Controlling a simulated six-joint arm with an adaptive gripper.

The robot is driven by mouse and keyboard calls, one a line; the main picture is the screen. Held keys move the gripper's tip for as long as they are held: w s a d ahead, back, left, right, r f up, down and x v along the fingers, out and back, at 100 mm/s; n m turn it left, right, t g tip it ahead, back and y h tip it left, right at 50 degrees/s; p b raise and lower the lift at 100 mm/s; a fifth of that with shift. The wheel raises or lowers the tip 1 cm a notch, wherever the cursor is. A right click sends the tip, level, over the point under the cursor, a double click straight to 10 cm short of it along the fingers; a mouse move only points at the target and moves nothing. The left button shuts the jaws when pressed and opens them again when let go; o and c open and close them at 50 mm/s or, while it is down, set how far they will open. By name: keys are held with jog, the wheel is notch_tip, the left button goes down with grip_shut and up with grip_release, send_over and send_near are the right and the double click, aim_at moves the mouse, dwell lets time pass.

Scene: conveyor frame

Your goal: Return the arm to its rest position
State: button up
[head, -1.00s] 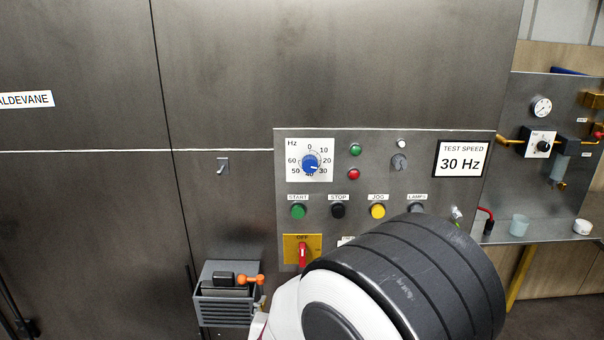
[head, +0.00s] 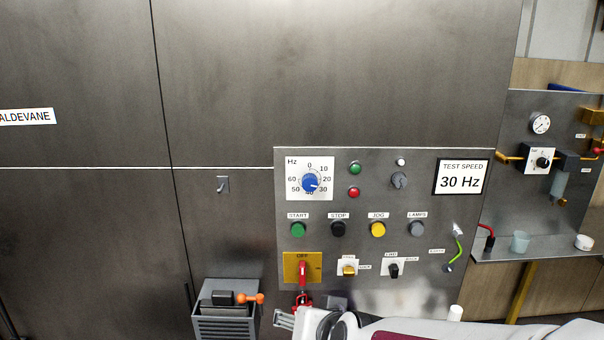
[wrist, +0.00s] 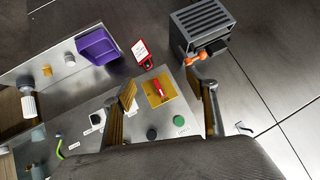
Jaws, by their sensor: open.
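My gripper (wrist: 168,95) is open and empty in the wrist view, with a finger on either side of the picture of the yellow main switch plate (wrist: 158,88). I cannot tell how far it is from the panel. In the head view my arm lies low along the bottom edge, and my gripper is mostly hidden or cut off there. The control panel (head: 380,270) stands behind it. Its red switch handle (head: 302,272) is upright under the word OFF. The blue Hz dial (head: 310,182) has its pointer near 30.
A grey slotted box (head: 226,318) with an orange-handled item (head: 250,298) is left of the switch. The wrist view shows a purple bin (wrist: 98,47) and a red-and-white tag (wrist: 143,52). A side panel with a shelf (head: 500,250) stands right. The cabinet front above is clear.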

jog(key=s+d+r+g+h, duration=0.1)
jog(key=s+d+g, duration=0.1)
jog(key=s+d, duration=0.6)
jog(key=s+d+r+g+h, duration=0.1)
jog(key=s+d+h, duration=0.1)
jog(key=s+d, duration=0.6)
jog(key=s, duration=0.6)
jog(key=shift+s+d+r+n+g, duration=0.15)
jog(key=shift+d+r+n+g, duration=0.15)
jog(key=shift+r+g, duration=0.1)
dwell(4.1)
